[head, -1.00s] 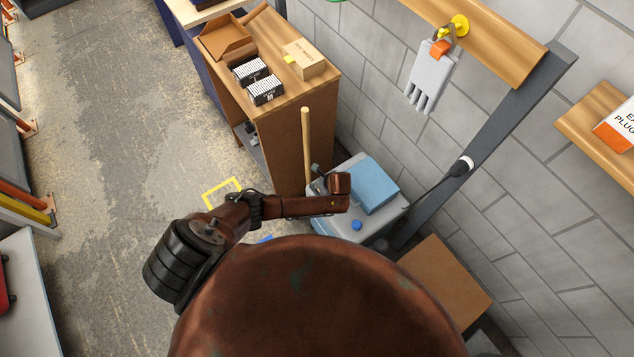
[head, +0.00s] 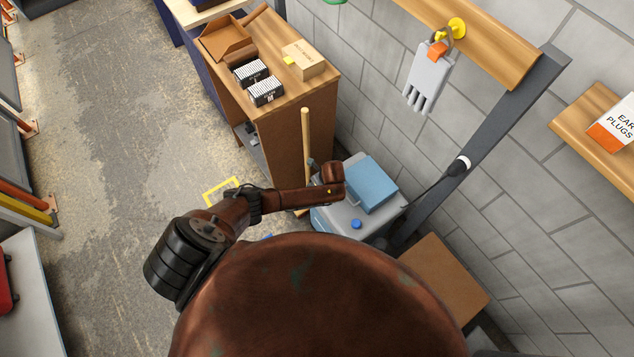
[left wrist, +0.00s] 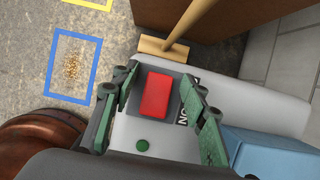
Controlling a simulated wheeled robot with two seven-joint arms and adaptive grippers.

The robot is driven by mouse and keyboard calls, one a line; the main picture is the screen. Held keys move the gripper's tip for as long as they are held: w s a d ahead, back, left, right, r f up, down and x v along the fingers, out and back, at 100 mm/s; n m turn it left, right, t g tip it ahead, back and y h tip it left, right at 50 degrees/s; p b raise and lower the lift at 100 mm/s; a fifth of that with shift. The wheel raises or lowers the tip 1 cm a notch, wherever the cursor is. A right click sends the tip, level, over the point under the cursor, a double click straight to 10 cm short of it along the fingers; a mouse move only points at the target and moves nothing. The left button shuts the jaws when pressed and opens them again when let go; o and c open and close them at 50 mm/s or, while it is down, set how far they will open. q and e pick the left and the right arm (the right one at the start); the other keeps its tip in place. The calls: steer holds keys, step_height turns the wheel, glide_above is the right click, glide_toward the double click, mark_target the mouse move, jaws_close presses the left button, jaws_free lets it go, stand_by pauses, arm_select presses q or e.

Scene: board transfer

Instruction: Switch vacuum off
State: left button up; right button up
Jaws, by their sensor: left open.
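The vacuum (head: 335,219) is a grey box with a light blue block (head: 371,184) on top and a blue knob (head: 356,224), standing by the wall. In the left wrist view its top shows a red rectangular switch (left wrist: 155,97) on a dark grey plate with a partly hidden label, and a green round spot (left wrist: 143,145). My left gripper (left wrist: 158,92) is open and empty, its two green fingers on either side of the switch; contact cannot be told. In the head view my left wrist (head: 332,180) is over the vacuum's far left corner and largely hides the switch area. My right gripper is not in view.
A broom (head: 306,140) stands between the vacuum and a wooden cabinet (head: 292,130). Blue (left wrist: 52,66) and yellow (head: 207,198) floor outlines lie left of the vacuum; the blue one surrounds brown debris (left wrist: 73,66). A cardboard-coloured box (head: 440,280) stands right.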

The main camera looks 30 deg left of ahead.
arm_select(q)
steer(key=v, duration=1.2)
stand_by(0.3)
